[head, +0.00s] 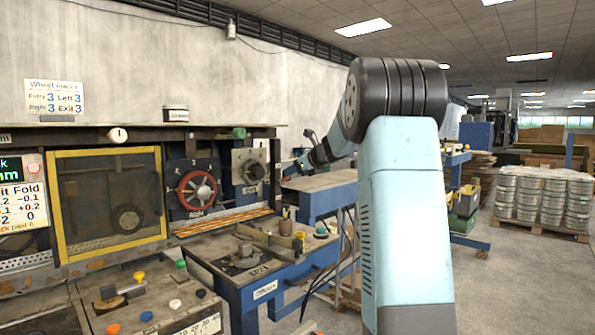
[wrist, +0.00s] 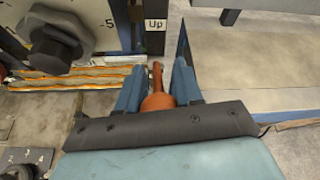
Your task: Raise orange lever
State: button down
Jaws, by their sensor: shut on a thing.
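The orange lever (wrist: 157,101) stands between the two blue fingers of my gripper (wrist: 159,72) in the wrist view. My gripper is shut on it, and the lever's thin end shows between the fingertips. A white label reading "Up" (wrist: 155,24) is just beyond the fingertips.
A grey dial knob (wrist: 60,42) is left of my gripper in the wrist view. A red handwheel (head: 197,190) and a yellow-framed window (head: 108,203) are farther left on the machine. A blue-edged table (head: 321,203) lies right of the panel. A button console (head: 150,300) is at front left.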

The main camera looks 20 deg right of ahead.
jog(key=shift+d, duration=0.1)
jog(key=c, duration=0.8)
grip_release()
jog(key=v, duration=1.3)
jog(key=shift+s+d, duration=0.15)
jog(key=shift+s, duration=0.2)
